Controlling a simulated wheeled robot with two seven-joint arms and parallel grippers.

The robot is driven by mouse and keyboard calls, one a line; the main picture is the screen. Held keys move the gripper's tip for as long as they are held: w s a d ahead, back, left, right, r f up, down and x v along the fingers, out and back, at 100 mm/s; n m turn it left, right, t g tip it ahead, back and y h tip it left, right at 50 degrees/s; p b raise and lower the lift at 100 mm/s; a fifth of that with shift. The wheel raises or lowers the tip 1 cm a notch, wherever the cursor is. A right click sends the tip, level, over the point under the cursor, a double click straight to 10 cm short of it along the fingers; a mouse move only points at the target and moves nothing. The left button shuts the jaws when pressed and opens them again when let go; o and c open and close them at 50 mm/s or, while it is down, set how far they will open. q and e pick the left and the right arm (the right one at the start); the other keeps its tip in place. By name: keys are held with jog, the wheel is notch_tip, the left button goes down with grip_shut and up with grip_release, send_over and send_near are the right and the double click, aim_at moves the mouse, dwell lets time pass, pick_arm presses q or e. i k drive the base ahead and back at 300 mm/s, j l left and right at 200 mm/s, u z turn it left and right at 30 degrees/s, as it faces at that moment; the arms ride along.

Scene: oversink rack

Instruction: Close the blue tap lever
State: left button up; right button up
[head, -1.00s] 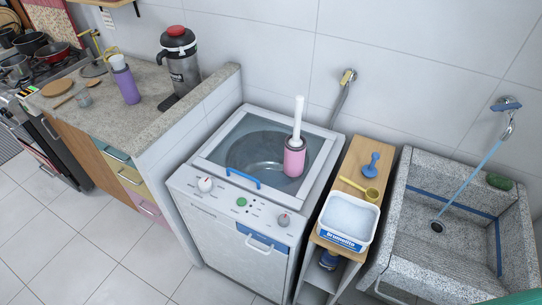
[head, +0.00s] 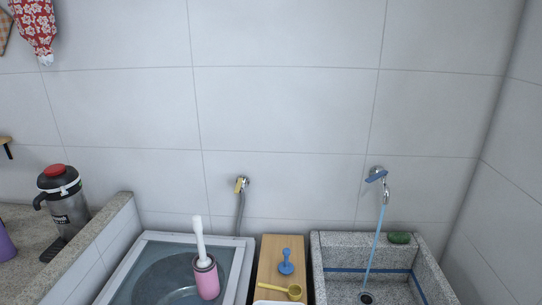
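The blue tap lever (head: 376,175) sits on top of a metal wall tap (head: 386,190) in the head view, right of centre. A thin blue stream of water (head: 374,240) runs from the tap down into a grey granite sink (head: 335,252). The stream reaches down to the dark drain (head: 366,298). Neither of my grippers shows in the head view, so their states are hidden.
A washing machine (head: 233,262) with a pink brush holder (head: 206,280) on it stands left of the sink. Between them a wooden shelf (head: 268,258) holds a blue plunger-like item (head: 286,264) and a yellow scoop (head: 283,290). The wall around the tap is clear.

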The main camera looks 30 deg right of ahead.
aim_at(379, 174)
jog(key=z, duration=1.7)
jog(key=i+l+u, duration=0.1)
jog(key=l, duration=0.15)
jog(key=i+l+u, duration=0.1)
jog(key=l, duration=0.1)
